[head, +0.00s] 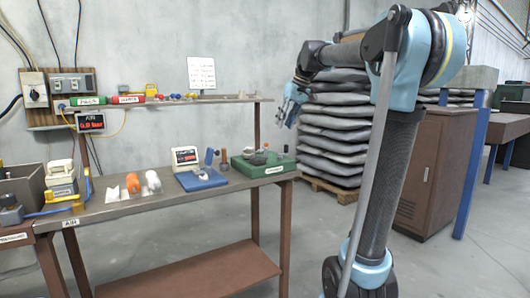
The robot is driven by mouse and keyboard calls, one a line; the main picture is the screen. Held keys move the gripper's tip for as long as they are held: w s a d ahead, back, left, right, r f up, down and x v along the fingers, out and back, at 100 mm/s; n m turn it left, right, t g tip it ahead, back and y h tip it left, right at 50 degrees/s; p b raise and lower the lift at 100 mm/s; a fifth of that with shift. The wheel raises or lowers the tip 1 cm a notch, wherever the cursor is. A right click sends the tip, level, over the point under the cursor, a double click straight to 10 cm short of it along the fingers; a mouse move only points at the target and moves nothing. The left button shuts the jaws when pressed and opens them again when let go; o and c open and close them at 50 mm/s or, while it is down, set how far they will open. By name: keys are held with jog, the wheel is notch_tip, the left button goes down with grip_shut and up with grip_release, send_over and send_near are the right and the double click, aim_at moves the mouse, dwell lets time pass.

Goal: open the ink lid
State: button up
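A green box (262,170) with a white label on its front stands at the right end of the workbench. Small dark and grey round pieces (258,157) sit on its top. One of these may be the ink container with its lid, but they are too small to tell. My gripper (286,119) hangs in the air above and to the right of the green box, in front of the stacked grey bags. It touches nothing that I can see. Its fingers are too small to tell whether they are open or shut.
The workbench (120,216) also holds a blue mat (203,181), a white display (185,158), orange and white pieces (152,181), and a hand stamp (209,157). A narrow shelf (200,100) runs above it. Grey bags (335,127) are stacked on a pallet behind my arm.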

jog(key=w+a+r, duration=0.2)
send_near(265, 149)
jog(key=shift+n, duration=0.3)
jog(key=x, duration=1)
jog(key=shift+w, duration=0.45)
jog(key=shift+c, duration=0.4)
jog(key=shift+d, duration=0.1)
grip_shut()
